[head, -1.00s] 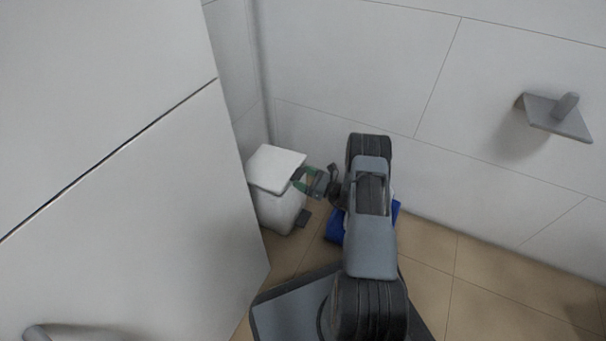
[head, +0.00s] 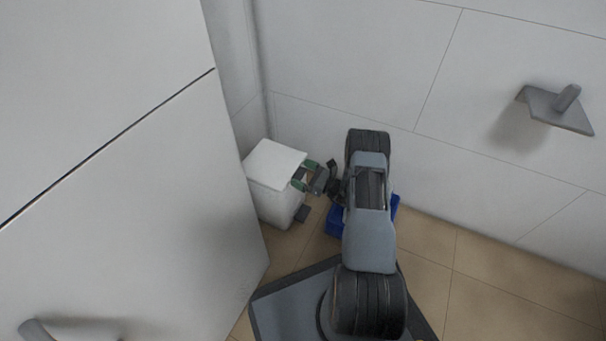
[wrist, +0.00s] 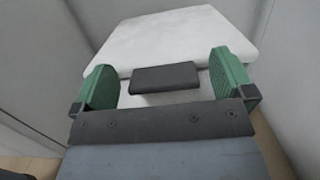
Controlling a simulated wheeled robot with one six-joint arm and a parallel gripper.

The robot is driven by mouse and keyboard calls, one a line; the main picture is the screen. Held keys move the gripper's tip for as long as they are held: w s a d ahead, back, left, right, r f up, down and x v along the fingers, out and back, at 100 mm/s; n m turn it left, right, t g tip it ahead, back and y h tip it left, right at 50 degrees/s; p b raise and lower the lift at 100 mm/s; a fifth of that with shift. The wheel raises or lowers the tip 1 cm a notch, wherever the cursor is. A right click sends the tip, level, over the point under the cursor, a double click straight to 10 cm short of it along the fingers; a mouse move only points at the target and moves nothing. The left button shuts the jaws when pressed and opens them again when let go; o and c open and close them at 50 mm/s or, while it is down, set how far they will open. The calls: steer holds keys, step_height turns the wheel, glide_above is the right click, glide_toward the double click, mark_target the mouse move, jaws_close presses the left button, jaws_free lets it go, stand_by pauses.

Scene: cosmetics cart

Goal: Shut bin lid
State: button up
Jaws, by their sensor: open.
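The white bin (head: 268,206) stands on the floor in the corner beside the large white panel. Its flat white lid (head: 273,160) lies down over the top, with no clear gap at the rim, so it looks shut. A dark pedal (head: 301,214) sticks out at the bin's foot. My gripper (head: 303,177) is open at the lid's right edge, its green fingers apart. In the wrist view the lid (wrist: 190,38) lies just beyond the fingers (wrist: 165,78). Nothing is seen held; whether the fingertips touch the lid, I cannot tell. A dark block shows between the fingers.
A blue object (head: 335,223) on the floor is partly hidden behind my arm. A large white panel (head: 130,190) with a grey handle (head: 38,331) fills the left. A grey wall fixture (head: 556,107) is at the right. Tiled floor (head: 490,280) is clear at right.

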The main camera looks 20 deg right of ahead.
steer(key=shift+d, duration=0.1)
steer(key=p+v, duration=0.2)
steer(key=v, duration=0.5)
steer(key=shift+s, duration=0.2)
steer(key=shift+d+r+p, duration=0.1)
steer(key=shift+r+p, duration=0.05)
steer(key=shift+p, duration=0.15)
steer(key=s+a+r+n+g+p, duration=0.2)
steer(key=a+r+n+g+p, duration=0.35)
steer(key=r, duration=0.65)
steer(key=s+a+r+n+g+p, duration=0.1)
steer(key=a+r+n+g+p, duration=0.45)
steer(key=r, duration=0.75)
steer(key=s+a+r+n+g+p, duration=0.2)
steer(key=a+r+n+g+p, duration=0.15)
steer(key=r+p, duration=0.6)
steer(key=s+r+n+t+h+p, duration=0.1)
steer(key=s+r+n+h+p, duration=0.3)
steer(key=r, duration=0.8)
steer(key=s+r+n+t+h+p, duration=0.1)
steer(key=s+r+n+h+p, duration=0.3)
steer(key=r+p, duration=0.5)
steer(key=s+r+n+t+h+p, duration=0.1)
steer(key=s+r+n+h+p, duration=0.3)
steer(key=r, duration=1.1)
steer(key=shift+s+r+n+h+p, duration=0.25)
steer(key=shift+s+n+p, duration=0.4)
steer(key=shift+s+p, duration=0.45)
